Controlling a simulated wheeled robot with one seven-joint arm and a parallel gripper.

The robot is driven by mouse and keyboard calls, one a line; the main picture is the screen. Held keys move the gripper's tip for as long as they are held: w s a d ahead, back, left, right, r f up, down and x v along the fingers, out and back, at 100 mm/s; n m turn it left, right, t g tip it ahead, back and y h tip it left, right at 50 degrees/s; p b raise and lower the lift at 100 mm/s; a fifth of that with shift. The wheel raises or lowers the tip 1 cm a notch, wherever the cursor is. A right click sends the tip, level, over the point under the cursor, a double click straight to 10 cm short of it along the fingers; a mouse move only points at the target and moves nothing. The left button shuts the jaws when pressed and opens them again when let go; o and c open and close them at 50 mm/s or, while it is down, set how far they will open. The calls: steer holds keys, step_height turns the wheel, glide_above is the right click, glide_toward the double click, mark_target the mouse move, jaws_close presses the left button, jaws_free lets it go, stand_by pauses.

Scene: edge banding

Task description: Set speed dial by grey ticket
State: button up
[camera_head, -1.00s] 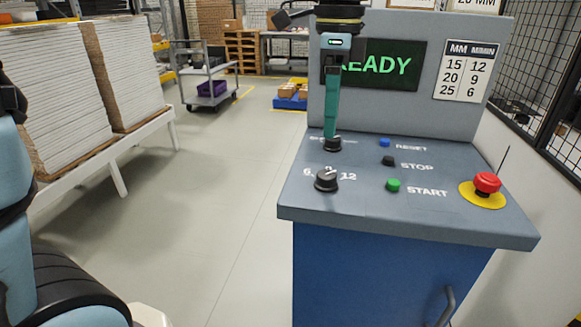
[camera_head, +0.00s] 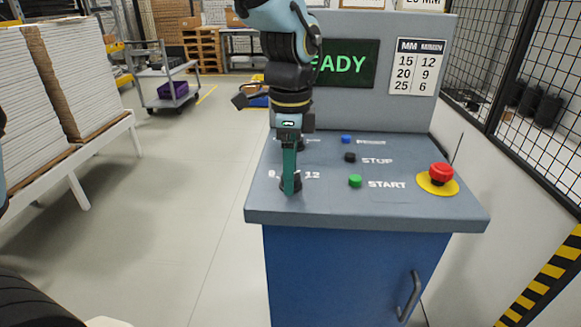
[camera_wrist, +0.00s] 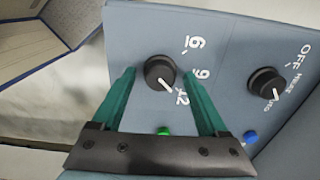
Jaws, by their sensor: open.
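The black speed dial (camera_wrist: 160,72) is on the console top, marked 6, 9 and 12. Its white pointer aims at the 12 in the wrist view. My gripper (camera_head: 290,190) is open, pointing down over this dial, with one finger on each side of it and gaps to both. In the head view the fingers hide most of the dial. A second black dial (camera_wrist: 266,83), marked OFF and AUTO, sits beside it, its pointer towards AUTO. A ticket (camera_head: 422,4) at the top edge is partly cut off and reads 20 MM; its colour is unclear.
The chart (camera_head: 416,67) pairs 15 with 12, 20 with 9, 25 with 6. The screen (camera_head: 352,64) shows READY, partly covered by my arm. Blue (camera_head: 346,139), black (camera_head: 350,157) and green (camera_head: 355,181) buttons and a red emergency stop (camera_head: 441,173) stand to the right.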

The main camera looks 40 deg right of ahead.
jaws_close()
stand_by(0.5)
steer(key=n, duration=0.4)
steer(key=shift+n, duration=0.3)
steer(key=n, duration=0.4)
steer(key=shift+n, duration=0.3)
steer(key=n, duration=0.4)
steer(key=shift+n, duration=2.3)
